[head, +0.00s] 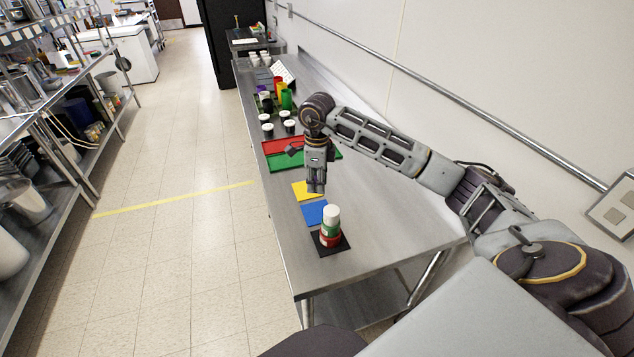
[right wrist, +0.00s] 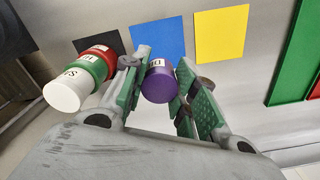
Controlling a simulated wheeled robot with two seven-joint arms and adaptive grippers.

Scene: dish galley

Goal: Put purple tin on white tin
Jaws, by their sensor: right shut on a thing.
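The purple tin (right wrist: 160,82) sits between the green pads of my right gripper (right wrist: 163,62) in the right wrist view, and the gripper is shut on it. The white tin (head: 332,212) is the top of an upright stack, on a green tin (head: 330,226) and a red tin (head: 330,240). The stack also shows left of the gripper in the right wrist view, with the white tin (right wrist: 64,93) apart from the purple one. In the head view my right gripper (head: 316,187) is beyond the stack; the purple tin cannot be made out there. My left gripper is not in view.
The stack stands on a black mat (head: 342,246) near the table's front end. Blue (head: 315,211) and yellow (head: 302,190) mats lie bare behind it. Red (head: 284,146) and green (head: 287,161) panels and several tins are farther back. A wall bounds the table's right side.

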